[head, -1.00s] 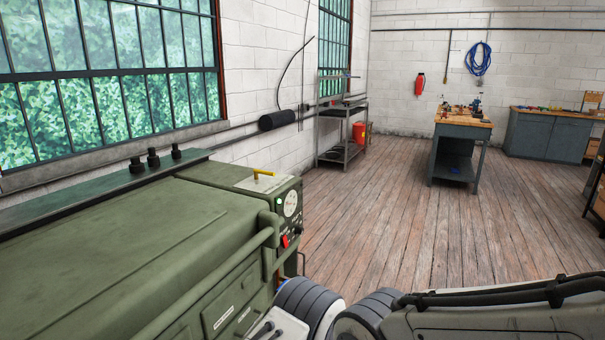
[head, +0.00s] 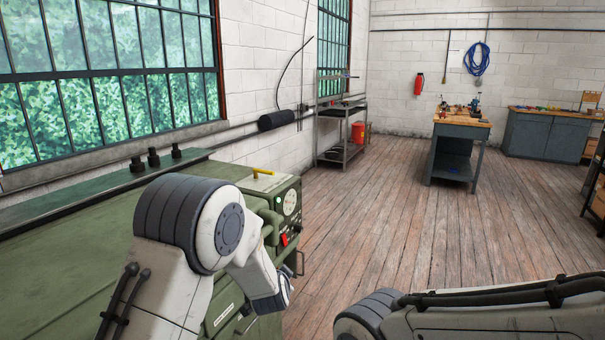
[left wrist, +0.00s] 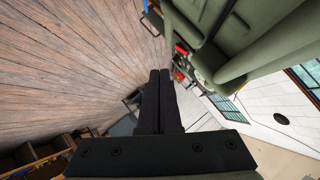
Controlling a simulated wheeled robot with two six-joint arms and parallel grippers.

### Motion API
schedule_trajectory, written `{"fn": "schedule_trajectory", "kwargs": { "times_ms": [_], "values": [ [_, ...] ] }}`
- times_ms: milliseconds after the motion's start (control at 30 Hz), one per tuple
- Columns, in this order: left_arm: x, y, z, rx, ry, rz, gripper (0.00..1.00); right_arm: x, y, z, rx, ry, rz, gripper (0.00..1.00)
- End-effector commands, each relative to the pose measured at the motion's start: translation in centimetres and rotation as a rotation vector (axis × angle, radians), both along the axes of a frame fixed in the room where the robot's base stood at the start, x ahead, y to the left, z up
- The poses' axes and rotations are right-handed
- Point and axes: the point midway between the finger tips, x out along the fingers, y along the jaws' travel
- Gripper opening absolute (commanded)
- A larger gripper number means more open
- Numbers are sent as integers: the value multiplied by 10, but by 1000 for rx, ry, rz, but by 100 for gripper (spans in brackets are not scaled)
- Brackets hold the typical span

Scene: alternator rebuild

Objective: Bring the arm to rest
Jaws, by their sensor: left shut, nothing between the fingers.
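My left arm (head: 190,235) rises in the head view in front of the green machine and bends down to the right at its elbow. Its gripper is not visible in that view. In the left wrist view my left gripper (left wrist: 160,75) has its two black fingers together, with nothing between them. It is apart from the green machine, whose pipes and edge (left wrist: 240,55) show to its upper right. My right arm (head: 480,318) lies across the bottom right of the head view. Its gripper is out of view.
The green machine (head: 70,240) with a gauge, red switch (head: 284,240) and yellow handle stands close at left, below the window. A grey workbench (head: 455,155), blue cabinets (head: 545,137) and a metal shelf (head: 341,130) stand farther back. The wooden floor (head: 390,220) between is open.

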Motion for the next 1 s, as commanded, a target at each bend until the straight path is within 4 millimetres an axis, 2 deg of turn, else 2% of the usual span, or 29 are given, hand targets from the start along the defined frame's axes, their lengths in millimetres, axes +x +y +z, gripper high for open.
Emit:
{"fn": "schedule_trajectory", "kwargs": {
  "times_ms": [33,200,400,767,800,1000],
  "values": [
    [-22,18,11,-87,80,38,0,0,0,0,0,0,0,0],
    [-109,59,16,-295,355,201,0,0,0,0,0,0,0,0],
    [-184,90,16,-386,543,374,0,0,0,0,0,0,0,0],
    [-280,124,17,-440,729,633,0,0,0,0,0,0,0,0],
    [-287,124,20,-438,745,644,0,0,0,2,0,0,0,0],
    [-301,84,42,-386,795,524,0,0,0,13,0,0,0,0]
  ]
}}
